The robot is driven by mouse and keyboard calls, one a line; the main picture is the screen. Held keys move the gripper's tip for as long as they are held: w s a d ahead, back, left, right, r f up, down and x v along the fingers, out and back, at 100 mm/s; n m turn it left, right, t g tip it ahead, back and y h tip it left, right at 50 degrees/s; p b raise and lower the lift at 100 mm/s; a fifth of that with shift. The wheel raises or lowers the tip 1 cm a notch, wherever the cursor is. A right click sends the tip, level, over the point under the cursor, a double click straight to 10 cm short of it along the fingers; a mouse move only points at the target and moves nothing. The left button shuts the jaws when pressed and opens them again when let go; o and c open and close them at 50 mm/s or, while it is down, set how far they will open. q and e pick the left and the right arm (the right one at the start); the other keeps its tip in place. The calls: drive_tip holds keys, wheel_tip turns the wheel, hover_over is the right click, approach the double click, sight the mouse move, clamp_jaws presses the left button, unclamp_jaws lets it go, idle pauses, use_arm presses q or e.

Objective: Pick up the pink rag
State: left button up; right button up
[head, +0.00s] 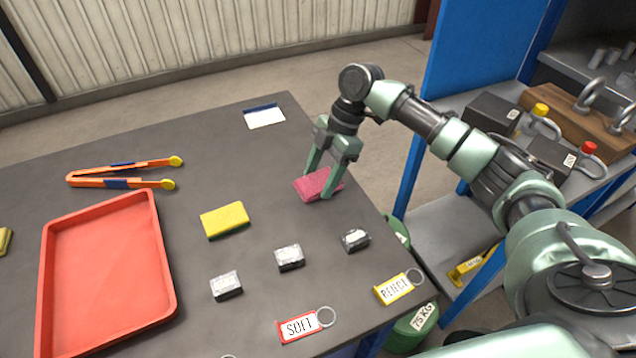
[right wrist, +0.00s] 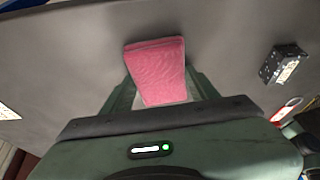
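The pink rag (head: 319,184) is a folded, flat piece lying on the dark table near its right edge. My right gripper (head: 318,183) is down at the rag, its two fingers apart on either side of it. In the right wrist view, the rag (right wrist: 157,72) sits between the open fingers (right wrist: 160,80), close to both. I see no clear squeeze on the cloth. The fingers hide small parts of the rag's edges in the head view. My left gripper is not in view.
A yellow sponge (head: 225,220), several small metal blocks (head: 290,257), a red tray (head: 163,290) and orange tongs (head: 120,182) share the table (head: 230,150). Labelled key tags (head: 298,327) lie at the front. A blue shelf frame (head: 470,60) stands to the right.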

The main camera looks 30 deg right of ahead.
sight(320, 180)
drive_tip(key=shift+r, duration=0.3)
wheel_tip(320, 180, up, 20)
drive_tip(key=shift+f, duration=0.15)
idle(0.4)
